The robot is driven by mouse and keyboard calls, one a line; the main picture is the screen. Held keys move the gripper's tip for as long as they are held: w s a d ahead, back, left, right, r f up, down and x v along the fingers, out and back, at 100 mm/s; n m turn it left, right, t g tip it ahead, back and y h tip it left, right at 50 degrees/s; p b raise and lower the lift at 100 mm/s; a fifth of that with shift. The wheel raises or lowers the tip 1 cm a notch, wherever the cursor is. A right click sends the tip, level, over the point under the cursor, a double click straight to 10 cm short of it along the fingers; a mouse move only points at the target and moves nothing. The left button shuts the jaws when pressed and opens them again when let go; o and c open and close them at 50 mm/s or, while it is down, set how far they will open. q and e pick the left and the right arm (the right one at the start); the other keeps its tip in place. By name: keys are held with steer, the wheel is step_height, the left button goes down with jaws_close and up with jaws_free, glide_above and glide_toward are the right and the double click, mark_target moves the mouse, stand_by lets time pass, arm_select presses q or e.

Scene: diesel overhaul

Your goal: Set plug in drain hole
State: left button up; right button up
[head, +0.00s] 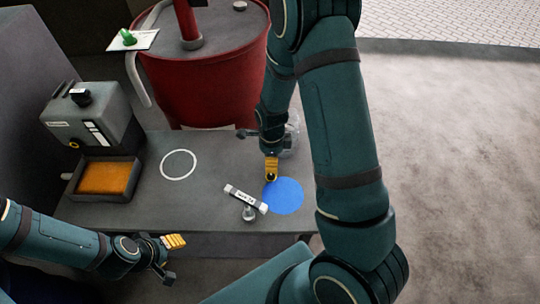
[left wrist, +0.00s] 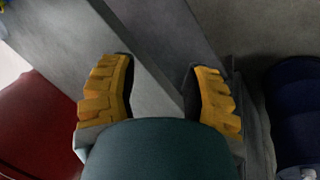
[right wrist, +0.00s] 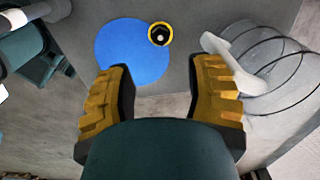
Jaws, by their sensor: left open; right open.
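A small metal piece with a round head, perhaps the plug (head: 248,213), is on the table near its front edge, by a labelled tube. A yellow-rimmed black round piece with a pale centre (right wrist: 160,34) is at the edge of the blue disc (right wrist: 130,55); I cannot tell which is the plug. The grey machine (head: 90,110) has a yellow-ringed dark spot (head: 74,143), perhaps the drain hole, low on its front. My right gripper (head: 271,166) is open and empty above the table beside the blue disc. My left gripper (head: 176,257) is open and empty off the front edge.
An orange-filled tray (head: 105,178) stands before the machine. The labelled tube (head: 245,198) lies left of the blue disc. A clear jar (right wrist: 265,65) stands close to my right gripper. A red drum (head: 205,85) is behind the table. The white ring's area (head: 179,151) is clear.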

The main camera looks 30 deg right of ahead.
mark_target(271, 177)
steer(key=shift+f+b, duration=2.95)
steer(key=shift+f, duration=1.15)
arm_select(q)
step_height(271, 177, down, 6)
steer(key=s, duration=0.2)
steer(key=shift+d+f+g, duration=0.15)
steer(key=shift+d+g, duration=0.05)
steer(key=shift+g, duration=0.2)
arm_select(e)
steer(key=shift+c, duration=0.4)
jaws_close()
steer(key=shift+c, duration=2.2)
jaws_free()
steer(key=shift+r, duration=0.1)
